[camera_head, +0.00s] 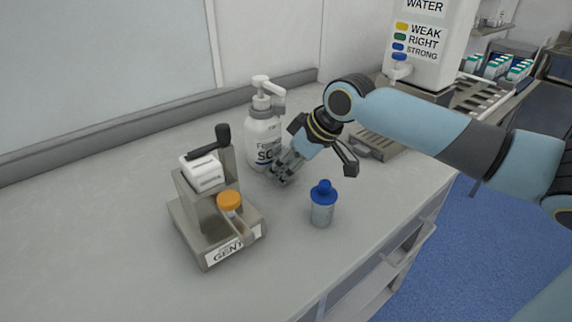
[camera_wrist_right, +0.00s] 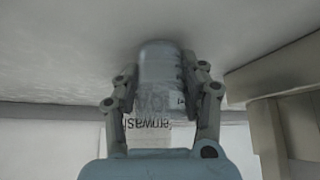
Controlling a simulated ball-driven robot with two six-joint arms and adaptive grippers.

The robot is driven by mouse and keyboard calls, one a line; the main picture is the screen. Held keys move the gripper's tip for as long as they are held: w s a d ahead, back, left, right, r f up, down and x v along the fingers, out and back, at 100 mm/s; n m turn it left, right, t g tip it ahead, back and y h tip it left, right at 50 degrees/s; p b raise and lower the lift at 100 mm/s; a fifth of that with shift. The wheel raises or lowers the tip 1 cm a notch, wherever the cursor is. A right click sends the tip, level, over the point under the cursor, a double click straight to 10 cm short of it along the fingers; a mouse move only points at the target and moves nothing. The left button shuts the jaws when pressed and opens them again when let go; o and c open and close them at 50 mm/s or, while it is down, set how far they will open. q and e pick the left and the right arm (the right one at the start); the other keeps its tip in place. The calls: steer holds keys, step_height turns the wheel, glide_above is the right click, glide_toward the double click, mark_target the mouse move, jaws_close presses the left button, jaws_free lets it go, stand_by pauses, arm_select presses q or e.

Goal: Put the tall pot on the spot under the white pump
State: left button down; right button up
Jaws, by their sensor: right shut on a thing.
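The white pump bottle (camera_head: 263,135), with a soap label, stands near the wall with its spout pointing right. My right gripper (camera_head: 281,170) is low beside the bottle, on the spout side. In the right wrist view the gripper (camera_wrist_right: 160,95) is shut on a see-through grey pot (camera_wrist_right: 160,62), the tall pot as far as I can tell. The bottle's label shows behind and through the pot. In the head view the fingers mostly hide the pot. Whether its base touches the table is unclear. My left gripper is not in view.
A clear pot with a blue top (camera_head: 322,207) stands in front of my right gripper. A grey stand (camera_head: 195,215) with a lever and an orange-capped item is at left. A white water dispenser (camera_head: 430,50) stands at the back right. The table's left part is clear.

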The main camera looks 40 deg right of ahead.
steer(key=o, duration=1.3)
steer(key=shift+p+v, duration=1.45)
steer(key=shift+v, duration=4.65)
